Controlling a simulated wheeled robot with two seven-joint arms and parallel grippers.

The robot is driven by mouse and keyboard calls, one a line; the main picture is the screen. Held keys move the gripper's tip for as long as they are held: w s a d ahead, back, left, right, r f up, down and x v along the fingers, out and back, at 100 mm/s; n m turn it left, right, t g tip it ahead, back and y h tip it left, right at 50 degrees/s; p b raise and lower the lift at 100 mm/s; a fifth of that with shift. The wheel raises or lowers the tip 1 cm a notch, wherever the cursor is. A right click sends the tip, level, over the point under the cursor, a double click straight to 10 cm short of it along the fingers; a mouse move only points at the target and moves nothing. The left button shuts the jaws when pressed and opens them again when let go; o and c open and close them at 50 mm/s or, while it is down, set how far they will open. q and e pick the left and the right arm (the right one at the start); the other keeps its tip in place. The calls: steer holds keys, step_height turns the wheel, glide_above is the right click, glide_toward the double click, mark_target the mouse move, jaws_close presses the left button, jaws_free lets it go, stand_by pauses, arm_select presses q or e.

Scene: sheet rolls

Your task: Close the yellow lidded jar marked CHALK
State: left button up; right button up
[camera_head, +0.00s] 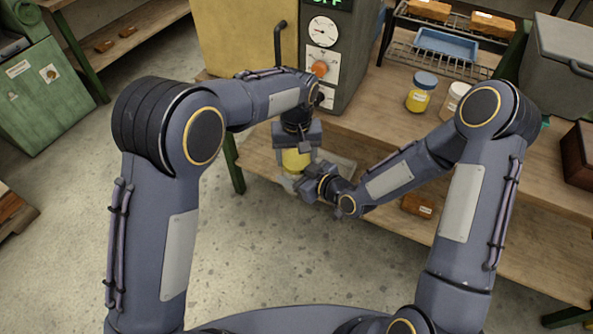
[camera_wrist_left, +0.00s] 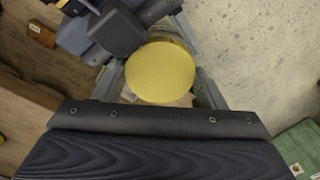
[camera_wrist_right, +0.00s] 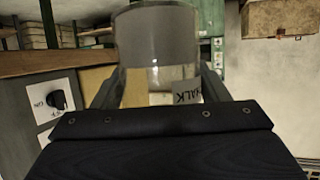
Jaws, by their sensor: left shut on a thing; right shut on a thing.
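In the head view, my left gripper (camera_head: 297,152) points down and is shut on the yellow lid (camera_head: 296,161). The lid shows as a round yellow disc (camera_wrist_left: 160,73) between the fingers in the left wrist view. My right gripper (camera_head: 305,186) comes from the right, just below the left one, and is shut on the clear jar (camera_head: 289,183). In the right wrist view, the jar (camera_wrist_right: 160,78) stands between the fingers, with part of an upside-down CHALK label and a grey band. Lid and jar are close together; whether the lid is seated cannot be told.
A blue-lidded yellow jar (camera_head: 421,93) and a pale-lidded jar (camera_head: 453,98) stand on the wooden bench (camera_head: 375,115). A grey control box (camera_head: 340,60) is behind my grippers. A lower shelf (camera_head: 445,250) lies below right; open floor is in front.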

arm_select(q)
steer(key=shift+m, duration=0.4)
steer(key=o, duration=1.1)
steer(key=shift+r, duration=2.3)
steer(key=shift+o, duration=0.2)
steer(key=shift+o, duration=1.2)
step_height(320, 180, up, 12)
